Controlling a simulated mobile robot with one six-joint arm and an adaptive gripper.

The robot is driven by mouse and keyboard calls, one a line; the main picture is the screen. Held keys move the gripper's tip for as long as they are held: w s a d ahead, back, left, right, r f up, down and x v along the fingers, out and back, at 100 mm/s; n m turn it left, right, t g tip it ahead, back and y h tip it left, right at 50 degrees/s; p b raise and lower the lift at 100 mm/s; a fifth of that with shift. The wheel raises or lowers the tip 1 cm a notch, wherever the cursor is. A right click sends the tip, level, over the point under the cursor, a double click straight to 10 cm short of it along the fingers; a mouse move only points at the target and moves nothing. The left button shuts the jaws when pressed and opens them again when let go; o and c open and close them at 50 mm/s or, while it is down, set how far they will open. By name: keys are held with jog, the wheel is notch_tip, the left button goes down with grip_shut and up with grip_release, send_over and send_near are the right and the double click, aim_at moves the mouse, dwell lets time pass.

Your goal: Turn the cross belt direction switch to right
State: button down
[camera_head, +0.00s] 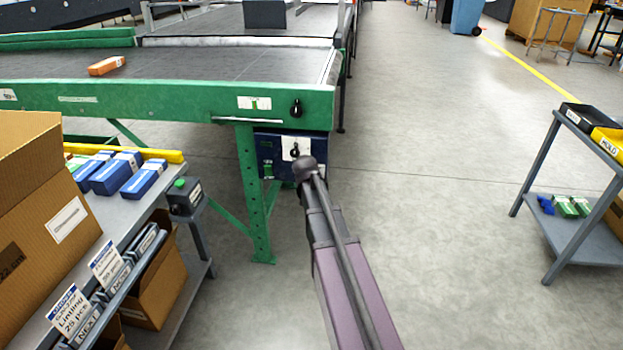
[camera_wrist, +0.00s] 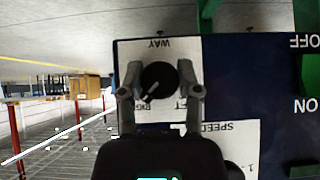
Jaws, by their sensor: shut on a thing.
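The direction switch is a round black knob (camera_wrist: 158,77) with a white pointer line, on a white plate marked WAY in the wrist view. The picture there is upside down. The pointer slants to the lower left, toward a partly covered label that seems to begin with RIG. The end of another label shows to its right. My gripper (camera_wrist: 160,92) is shut on the knob, one finger on each side. In the head view, the dark blue control panel (camera_head: 266,152) hangs under the green conveyor frame, with my arm reaching it. My fingers are hidden there.
A white SPEED plate (camera_wrist: 222,140) adjoins the knob's plate, with ON and OFF markings farther right. Another black switch (camera_head: 296,108) sits on the green beam above. A grey bench (camera_head: 130,220) with boxes stands left, a grey cart (camera_head: 585,250) right. Floor between is clear.

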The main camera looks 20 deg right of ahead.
jog(key=shift+c, duration=1.5)
grip_release()
